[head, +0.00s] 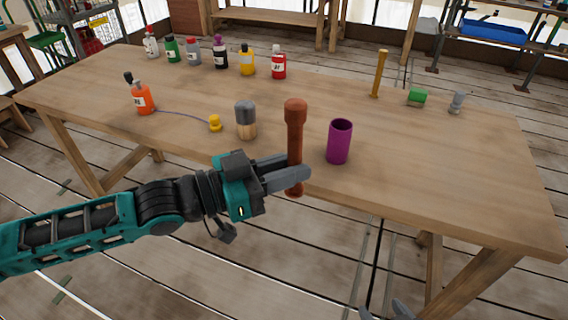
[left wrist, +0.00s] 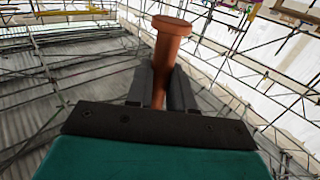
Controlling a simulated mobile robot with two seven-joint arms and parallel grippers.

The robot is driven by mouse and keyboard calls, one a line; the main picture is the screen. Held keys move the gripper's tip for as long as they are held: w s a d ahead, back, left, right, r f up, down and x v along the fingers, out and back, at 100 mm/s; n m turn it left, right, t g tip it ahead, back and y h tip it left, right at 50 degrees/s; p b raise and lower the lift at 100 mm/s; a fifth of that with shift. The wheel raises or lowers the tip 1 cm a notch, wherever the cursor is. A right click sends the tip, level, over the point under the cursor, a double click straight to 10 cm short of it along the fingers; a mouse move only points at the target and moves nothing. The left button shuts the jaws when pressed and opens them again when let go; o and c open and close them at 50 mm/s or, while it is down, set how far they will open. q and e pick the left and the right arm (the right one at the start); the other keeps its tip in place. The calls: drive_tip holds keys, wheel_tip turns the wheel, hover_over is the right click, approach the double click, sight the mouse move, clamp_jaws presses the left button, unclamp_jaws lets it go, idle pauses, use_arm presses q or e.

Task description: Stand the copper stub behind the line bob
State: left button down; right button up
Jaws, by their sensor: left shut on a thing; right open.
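My left gripper (head: 290,178) is shut on the copper stub (head: 295,135), a reddish-brown rod with a wider round head. It holds the stub upright, head up, at the table's front edge. The left wrist view also shows the stub (left wrist: 168,50) between the two fingers. The line bob looks to be the small yellow piece (head: 215,123) on the table, left of the stub. A thin purple line joins it to an orange bottle (head: 142,98). The fingertips of my right gripper (head: 383,312) show at the bottom edge, open and empty.
A grey-topped wooden cylinder (head: 246,122) stands between the yellow piece and the stub. A purple cup (head: 339,142) stands just right of the stub. Several bottles line the back left. The table's middle is clear.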

use_arm(q)
drive_tip(key=shift+a+m+g, duration=0.1)
drive_tip(key=shift+m+g, duration=0.3)
